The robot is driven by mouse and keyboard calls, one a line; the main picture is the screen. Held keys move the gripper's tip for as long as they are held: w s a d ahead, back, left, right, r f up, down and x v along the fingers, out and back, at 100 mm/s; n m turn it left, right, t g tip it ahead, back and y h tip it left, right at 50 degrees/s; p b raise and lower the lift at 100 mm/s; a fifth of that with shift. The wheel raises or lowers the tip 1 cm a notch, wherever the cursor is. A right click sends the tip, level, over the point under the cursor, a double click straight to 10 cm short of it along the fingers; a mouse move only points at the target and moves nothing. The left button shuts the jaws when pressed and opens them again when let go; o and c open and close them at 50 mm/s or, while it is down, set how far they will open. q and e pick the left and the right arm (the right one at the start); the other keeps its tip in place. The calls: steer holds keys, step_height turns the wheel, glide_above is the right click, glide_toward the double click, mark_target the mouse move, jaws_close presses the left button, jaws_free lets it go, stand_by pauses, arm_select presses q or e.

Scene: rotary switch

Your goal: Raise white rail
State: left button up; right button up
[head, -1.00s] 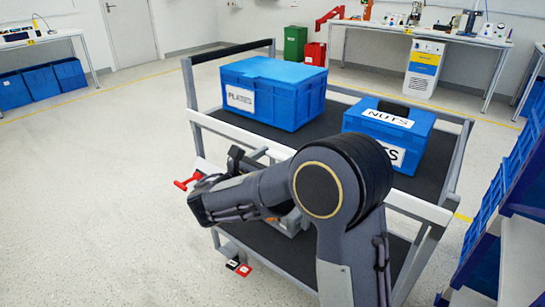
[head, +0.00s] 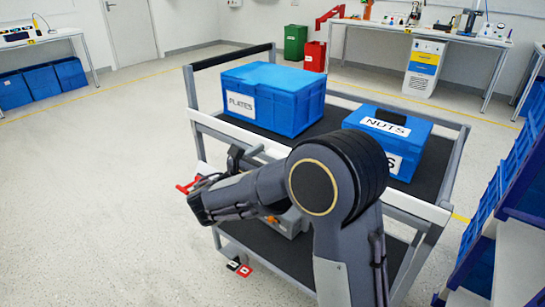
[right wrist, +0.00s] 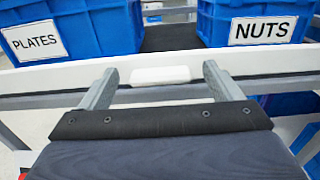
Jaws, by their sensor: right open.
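The white rail (head: 222,127) runs along the near side of the cart's upper shelf in the head view. My forearm hides part of it. In the right wrist view, the white rail (right wrist: 50,78) crosses the picture just beyond my fingers, with a small raised white piece (right wrist: 160,75) at its middle. My right gripper (right wrist: 161,74) is open, its two grey fingertips on either side of that piece and close to the rail; contact cannot be told. In the head view, my right gripper (head: 250,156) shows partly behind my wrist. My left gripper is not in view.
The cart's upper shelf carries a blue PLATES box (head: 270,98) and a smaller blue NUTS box (head: 412,142). A red lever (head: 186,187) sticks out left of my wrist. A blue rack (head: 495,200) stands at the right. The floor at left is clear.

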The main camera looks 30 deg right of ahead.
steer(key=p+v, duration=0.1)
steer(key=v, duration=0.6)
steer(key=shift+a, duration=0.3)
steer(key=shift+s+d, duration=0.1)
steer(key=shift+s, duration=0.05)
